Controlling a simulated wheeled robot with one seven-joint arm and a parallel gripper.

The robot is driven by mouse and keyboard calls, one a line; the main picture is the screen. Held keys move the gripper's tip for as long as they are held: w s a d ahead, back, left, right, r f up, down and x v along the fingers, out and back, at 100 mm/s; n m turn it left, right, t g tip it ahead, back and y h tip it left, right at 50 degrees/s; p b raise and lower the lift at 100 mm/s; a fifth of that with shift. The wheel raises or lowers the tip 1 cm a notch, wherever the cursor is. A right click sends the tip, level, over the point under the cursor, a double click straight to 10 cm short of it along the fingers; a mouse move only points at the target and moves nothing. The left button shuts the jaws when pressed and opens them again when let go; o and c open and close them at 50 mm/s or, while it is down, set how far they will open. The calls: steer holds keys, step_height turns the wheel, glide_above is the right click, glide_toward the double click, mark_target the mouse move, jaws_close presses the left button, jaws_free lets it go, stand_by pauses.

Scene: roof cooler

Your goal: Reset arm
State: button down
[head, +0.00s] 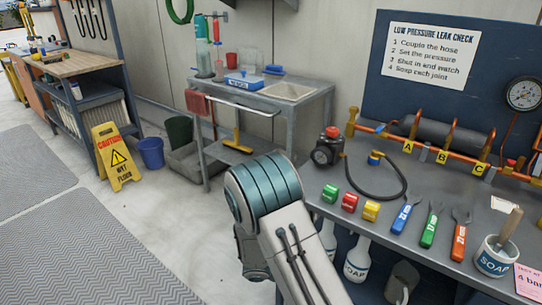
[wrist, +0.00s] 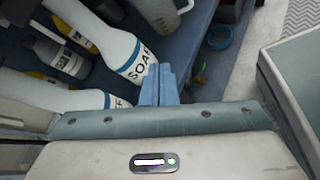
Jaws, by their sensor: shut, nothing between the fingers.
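My gripper (wrist: 158,85) shows in the wrist view as two blue fingers pressed together, empty. Behind the fingers are white soap bottles (wrist: 138,60) on the shelf under the bench; whether the fingertips touch one cannot be told. In the head view my arm rises from the bottom centre and bends at a teal joint, in front of the bench's left end. My gripper itself is hidden there.
The workbench (head: 330,176) at right holds green, red and yellow blocks, several wrenches, a hose, a soap cup (head: 495,258) and a copper pipe rig (head: 435,155). A sink table (head: 270,105) stands behind. A wet-floor sign (head: 115,157) and blue bucket (head: 151,152) stand left; floor between is clear.

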steer(key=s+r+m+y+p, duration=0.4)
steer(key=s+r+p, duration=0.1)
steer(key=r, duration=0.9)
steer(key=s+r+m+t+y+p, duration=0.1)
steer(key=s+r+m+y+p, duration=0.3)
steer(key=r, duration=0.9)
steer(key=s+r+m+y+p, duration=0.5)
steer(key=r+p, duration=0.4)
steer(key=r, duration=0.5)
steer(key=shift+s+r+m, duration=0.3)
steer(key=shift+s+m, duration=0.2)
steer(key=shift+s, duration=0.2)
